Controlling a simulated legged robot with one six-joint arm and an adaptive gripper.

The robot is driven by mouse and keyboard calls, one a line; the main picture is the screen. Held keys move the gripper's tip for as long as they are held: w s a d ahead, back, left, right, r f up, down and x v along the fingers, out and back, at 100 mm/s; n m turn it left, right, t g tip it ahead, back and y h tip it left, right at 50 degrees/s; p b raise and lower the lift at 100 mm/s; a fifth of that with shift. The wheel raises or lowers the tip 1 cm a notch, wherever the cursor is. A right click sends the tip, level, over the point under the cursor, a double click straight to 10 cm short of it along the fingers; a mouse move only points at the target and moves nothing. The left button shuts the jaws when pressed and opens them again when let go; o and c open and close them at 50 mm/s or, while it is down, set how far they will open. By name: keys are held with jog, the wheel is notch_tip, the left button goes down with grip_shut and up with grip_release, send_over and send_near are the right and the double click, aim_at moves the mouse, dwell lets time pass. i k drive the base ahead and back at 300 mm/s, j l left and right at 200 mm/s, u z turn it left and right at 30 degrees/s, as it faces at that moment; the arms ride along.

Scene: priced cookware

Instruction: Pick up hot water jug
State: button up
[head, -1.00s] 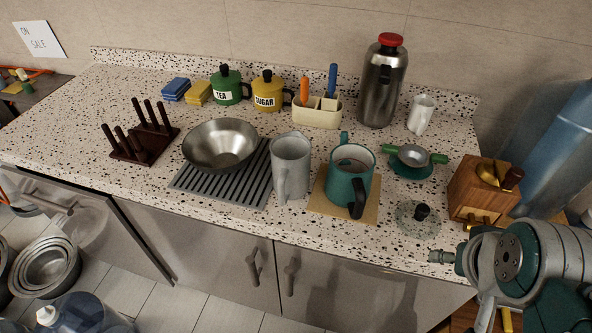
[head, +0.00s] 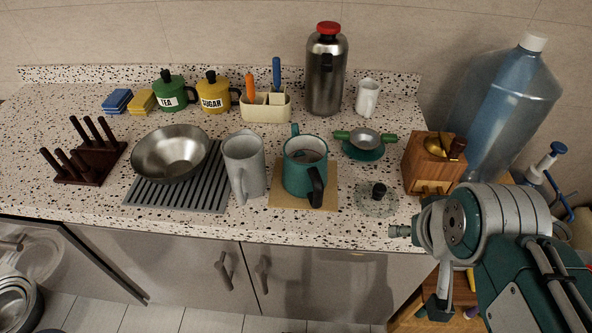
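A tall steel flask with a red cap (head: 326,75), which looks like the hot water jug, stands upright at the back of the speckled counter (head: 80,215). A plain grey-white pitcher (head: 244,165) stands nearer the front, with its handle toward me. A teal pot with a black handle (head: 303,175) stands beside it on a tan board. My arm is at the lower right, in front of the counter and apart from the flask and pitcher. Its end is partly hidden by its own links, and I cannot make out the fingers clearly. Nothing is seen held.
A steel bowl (head: 171,154) sits on a grey ribbed mat. A glass lid (head: 377,199), a wooden grinder (head: 431,164) and a small white jug (head: 367,97) stand at the right. A large blue water bottle (head: 505,105) is beyond the counter's right end.

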aim_at(243, 153)
jog(key=j, duration=1.6)
